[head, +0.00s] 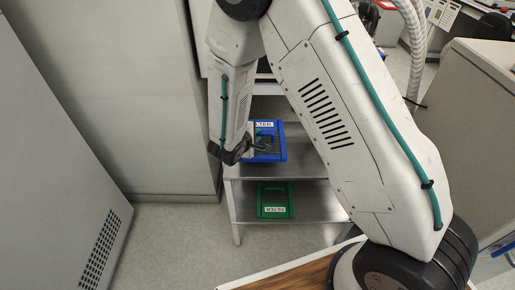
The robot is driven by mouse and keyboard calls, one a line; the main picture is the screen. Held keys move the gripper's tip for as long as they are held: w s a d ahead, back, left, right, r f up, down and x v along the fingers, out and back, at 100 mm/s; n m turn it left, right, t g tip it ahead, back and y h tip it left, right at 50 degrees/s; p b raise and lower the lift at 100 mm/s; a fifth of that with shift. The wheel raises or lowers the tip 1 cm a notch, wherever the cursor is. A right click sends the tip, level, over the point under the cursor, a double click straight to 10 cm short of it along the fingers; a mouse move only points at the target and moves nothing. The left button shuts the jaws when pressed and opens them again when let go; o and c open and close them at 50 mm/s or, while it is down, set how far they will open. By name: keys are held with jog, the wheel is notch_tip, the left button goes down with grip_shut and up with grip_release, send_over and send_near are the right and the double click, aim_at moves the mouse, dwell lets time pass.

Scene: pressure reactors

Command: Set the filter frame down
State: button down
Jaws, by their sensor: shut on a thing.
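A blue filter frame (277,155) with a white label reading "FILTER" is at the upper shelf of a metal rack. My gripper (250,150) reaches in from the left and is shut on the blue frame; the dark fingers hide part of it. I cannot tell whether the frame touches the shelf or hangs just above it. A green filter frame (274,198) with a handle and a white label lies on the lower shelf.
The metal rack (310,168) has bare shelf to the right of both frames. A tall grey cabinet (110,90) stands to the left, and a vented grey housing (60,170) is at the far left. A wooden-topped surface (300,276) is in front. My arm hides the rack's right side.

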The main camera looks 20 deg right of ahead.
notch_tip(320, 180, down, 6)
jog(key=shift+f, duration=0.25)
jog(key=c, duration=1.4)
grip_release()
jog(key=shift+c, duration=0.2)
